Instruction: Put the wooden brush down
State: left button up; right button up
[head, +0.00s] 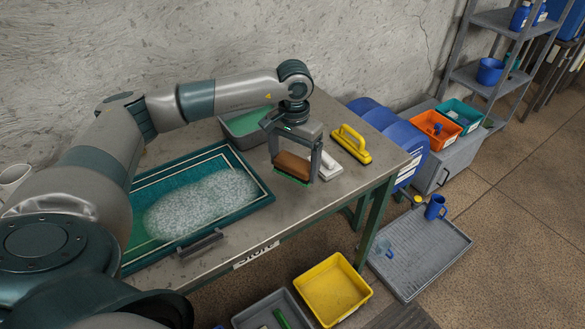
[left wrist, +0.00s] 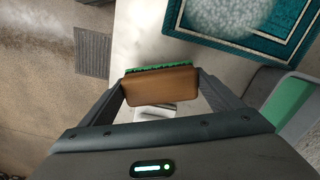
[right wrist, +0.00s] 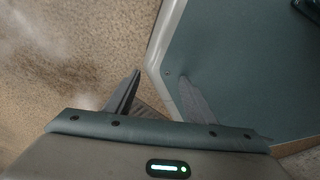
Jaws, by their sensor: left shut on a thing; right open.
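The wooden brush (head: 293,165) has a brown block and green bristles along its lower edge. My left gripper (head: 293,172) is shut on it above the right part of the table. In the left wrist view the brush (left wrist: 160,86) sits between the two fingers, its green bristles (left wrist: 155,69) facing away from the palm. I cannot tell how large the gap to the tabletop is. My right gripper (right wrist: 158,85) is open and empty in the right wrist view, with the floor and a dark teal surface beyond it.
Bare tabletop lies in front of the brush. A yellow bin (head: 333,290) and grey tray (head: 440,255) are on the floor.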

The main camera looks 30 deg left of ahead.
aim_at(292, 173)
pick_arm(q)
jog(key=shift+w+a+f, duration=0.45)
jog(key=shift+w+a, duration=0.05)
pick_arm(e)
jog(key=shift+s+d, duration=0.2)
jog(key=shift+s, duration=0.3)
jog(key=shift+s+d, duration=0.2)
jog(key=shift+s, duration=0.3)
pick_arm(q)
jog(key=shift+f, duration=0.1)
pick_arm(e)
jog(key=shift+r, duration=0.1)
pick_arm(q)
jog(key=shift+f+p, duration=0.25)
jog(key=shift+p, duration=0.15)
notch_tip(292, 173, down, 3)
jog(key=shift+r+p, duration=0.1)
jog(key=shift+p, duration=0.6)
jog(key=shift+f, duration=0.4)
jog(key=o, duration=1.1)
pick_arm(e)
jog(key=shift+s+d+r+g, duration=0.4)
jog(key=shift+s+r, duration=0.15)
jog(key=shift+s, duration=0.15)
